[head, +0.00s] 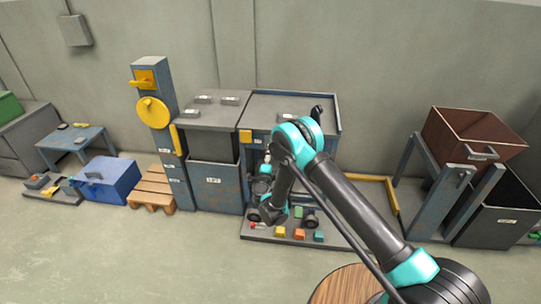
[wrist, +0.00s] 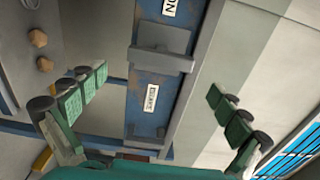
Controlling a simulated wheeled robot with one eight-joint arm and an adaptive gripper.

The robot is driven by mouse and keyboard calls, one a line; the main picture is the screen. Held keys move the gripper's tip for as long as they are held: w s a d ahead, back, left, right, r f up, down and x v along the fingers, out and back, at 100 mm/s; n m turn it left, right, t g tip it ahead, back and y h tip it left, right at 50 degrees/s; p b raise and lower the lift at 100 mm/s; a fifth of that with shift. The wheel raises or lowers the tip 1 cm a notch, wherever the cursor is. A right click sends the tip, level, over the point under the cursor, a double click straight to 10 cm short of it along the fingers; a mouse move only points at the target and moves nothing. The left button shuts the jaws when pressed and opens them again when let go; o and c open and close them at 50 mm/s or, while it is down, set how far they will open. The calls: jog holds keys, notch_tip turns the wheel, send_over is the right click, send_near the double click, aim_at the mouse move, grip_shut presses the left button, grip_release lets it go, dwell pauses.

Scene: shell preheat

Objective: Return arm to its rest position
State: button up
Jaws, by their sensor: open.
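My gripper (wrist: 158,83) is open, its two green-padded fingers spread wide at the left and right of the wrist view. Nothing is held between them. In the head view my black and teal arm (head: 350,205) reaches from the lower right to a raised elbow, then folds down in front of the blue-framed workbench. Its end hangs just above the bench's low shelf, and the fingers are hard to make out there. A worn blue metal post with white labels (wrist: 160,90) shows behind the gap between the fingers; I cannot tell whether anything touches it.
The low shelf (head: 345,242) carries several small coloured blocks. A grey cabinet (head: 215,180) and a blue post with a yellow wheel (head: 152,112) stand left of the bench. A brown bin (head: 470,140) stands right. A round wooden top (head: 345,285) is nearest. Floor at left front is clear.

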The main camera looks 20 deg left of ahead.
dwell(0.4)
jog(key=w+d+r+n+g+y, duration=0.1)
jog(key=w+d+r+n+y, duration=0.15)
jog(key=r, duration=0.55)
jog(key=w+d+r+n+y, duration=0.1)
jog(key=d+r+n, duration=0.3)
jog(key=r, duration=0.5)
jog(key=w+d+r+n+g+y, duration=0.1)
jog(key=w+d+r+n+y, duration=0.15)
jog(key=r, duration=0.55)
jog(key=s+d+r+n+g, duration=0.2)
jog(key=d+r+n, duration=0.15)
jog(key=d, duration=0.45)
jog(key=s+d+f+n+g+h, duration=0.1)
jog(key=s+d+n+g+h, duration=0.1)
jog(key=s+d, duration=0.65)
jog(key=s+d+f+n+g+h, duration=0.1)
jog(key=s+d+g+h, duration=0.15)
jog(key=s+d, duration=0.65)
jog(key=s+d+f+g+h, duration=0.2)
jog(key=s+d+f, duration=0.2)
jog(key=s+d, duration=0.5)
jog(key=s+d+f+g+h, duration=0.3)
jog(key=s+d+f, duration=0.2)
jog(key=s+d, duration=0.5)
jog(key=d, duration=0.3)
jog(key=shift+s+d, duration=0.15)
jog(key=shift+s, duration=0.15)
